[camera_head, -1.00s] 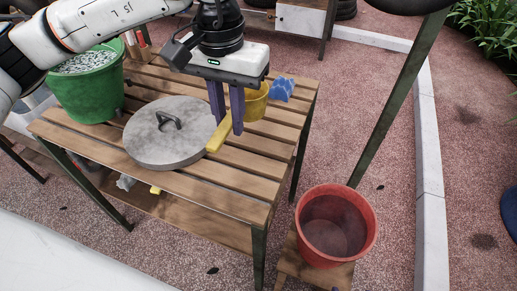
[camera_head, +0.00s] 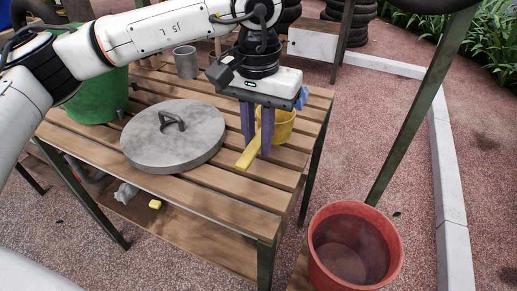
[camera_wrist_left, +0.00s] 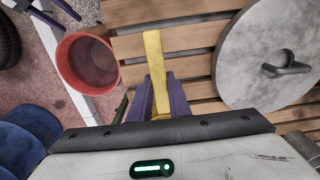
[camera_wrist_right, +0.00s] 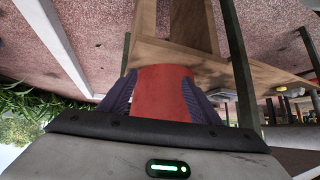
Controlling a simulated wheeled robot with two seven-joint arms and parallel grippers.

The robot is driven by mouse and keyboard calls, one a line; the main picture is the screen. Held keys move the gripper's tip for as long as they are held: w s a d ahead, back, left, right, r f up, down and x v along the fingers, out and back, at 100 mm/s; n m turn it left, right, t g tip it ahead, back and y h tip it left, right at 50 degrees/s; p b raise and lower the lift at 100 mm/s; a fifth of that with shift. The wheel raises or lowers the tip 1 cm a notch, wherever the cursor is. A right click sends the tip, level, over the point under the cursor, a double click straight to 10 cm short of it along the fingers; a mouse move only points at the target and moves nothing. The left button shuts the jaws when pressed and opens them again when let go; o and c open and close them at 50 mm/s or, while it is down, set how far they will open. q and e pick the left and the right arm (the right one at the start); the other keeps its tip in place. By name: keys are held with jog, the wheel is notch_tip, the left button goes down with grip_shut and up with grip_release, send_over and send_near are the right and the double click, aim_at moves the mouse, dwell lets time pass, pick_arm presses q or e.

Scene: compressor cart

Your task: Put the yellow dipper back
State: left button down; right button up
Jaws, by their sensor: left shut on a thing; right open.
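The yellow dipper (camera_head: 279,127) has a round cup and a flat handle (camera_head: 248,153). My left gripper (camera_head: 257,147) points down over the right part of the slatted table (camera_head: 225,210) and is shut on the handle. In the left wrist view the handle (camera_wrist_left: 155,62) runs up between the fingers (camera_wrist_left: 158,88). I cannot tell whether the dipper touches the slats. My right gripper (camera_wrist_right: 158,80) is open, with a red surface, likely the red bucket, visible between its fingers; it is outside the head view.
A round grey lid (camera_head: 195,145) lies left of the dipper. A green bucket (camera_head: 97,97) stands at the left, partly behind my arm. A grey cup (camera_head: 185,63) stands at the back. A blue thing (camera_head: 302,98) is partly hidden. A red bucket (camera_head: 325,262) stands right of the table.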

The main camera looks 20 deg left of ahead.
pick_arm(q)
notch_tip(320, 180, down, 3)
jog(key=shift+r, duration=0.1)
jog(key=c, duration=1.7)
grip_release()
jog(key=shift+o, duration=0.2)
